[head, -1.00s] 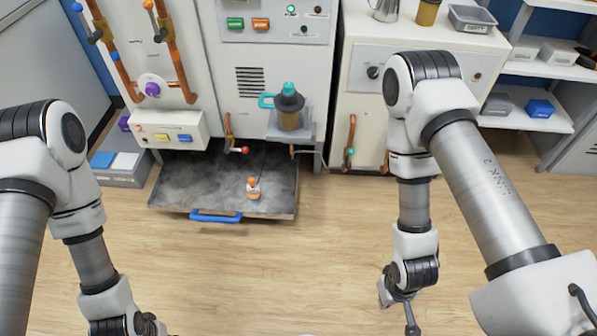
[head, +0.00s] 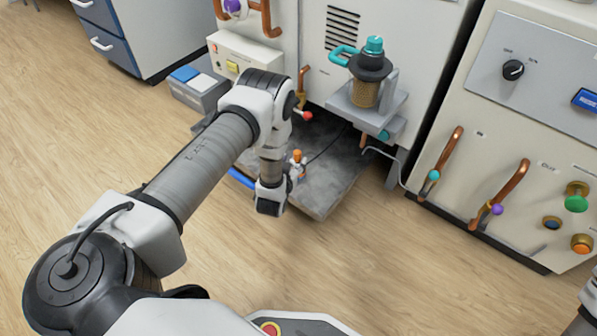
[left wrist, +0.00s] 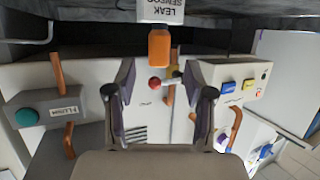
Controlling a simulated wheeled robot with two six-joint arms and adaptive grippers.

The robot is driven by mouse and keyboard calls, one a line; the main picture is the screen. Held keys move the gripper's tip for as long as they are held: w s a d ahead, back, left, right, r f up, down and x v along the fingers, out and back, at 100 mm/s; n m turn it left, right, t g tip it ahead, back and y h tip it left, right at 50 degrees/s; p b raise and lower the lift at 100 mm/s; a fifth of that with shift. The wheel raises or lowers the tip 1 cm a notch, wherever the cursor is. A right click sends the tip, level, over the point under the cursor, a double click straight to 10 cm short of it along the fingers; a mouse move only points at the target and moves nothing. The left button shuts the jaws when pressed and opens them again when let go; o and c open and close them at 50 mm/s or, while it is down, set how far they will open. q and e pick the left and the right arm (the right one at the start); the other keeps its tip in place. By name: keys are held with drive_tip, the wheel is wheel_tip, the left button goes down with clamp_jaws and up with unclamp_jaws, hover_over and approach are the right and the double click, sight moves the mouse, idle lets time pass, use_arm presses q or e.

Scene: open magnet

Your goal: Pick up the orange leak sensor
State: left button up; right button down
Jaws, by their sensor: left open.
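The orange leak sensor (head: 297,158), a small piece with an orange top and white body, stands on the dark pulled-out tray (head: 335,185), right beside my left wrist. In the left wrist view its orange part (left wrist: 159,48) and white label, upside down, show at the top centre. My left gripper (left wrist: 160,78) is open, its two fingers either side of the picture's middle. The sensor appears beyond the fingertips, roughly centred between them, and I see no contact. In the head view my left wrist hides the fingers. My right gripper is out of view.
A red-tipped copper lever (head: 304,113) stands behind the tray. A shelf with a teal-handled filter jar (head: 367,82) overhangs its back right. A grey bin (head: 200,92) stands left. The wooden floor in front is clear.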

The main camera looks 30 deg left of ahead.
sight(296, 157)
use_arm(q)
drive_tip(key=b+x, duration=0.1)
drive_tip(key=x, duration=0.1)
drive_tip(key=b+x, duration=0.2)
drive_tip(key=shift+w+f, duration=0.25)
drive_tip(key=shift+f, duration=0.1)
drive_tip(key=shift+w+a, duration=0.1)
drive_tip(key=shift+w, duration=0.2)
drive_tip(key=shift+r, duration=0.1)
clamp_jaws()
drive_tip(key=shift+r, duration=0.1)
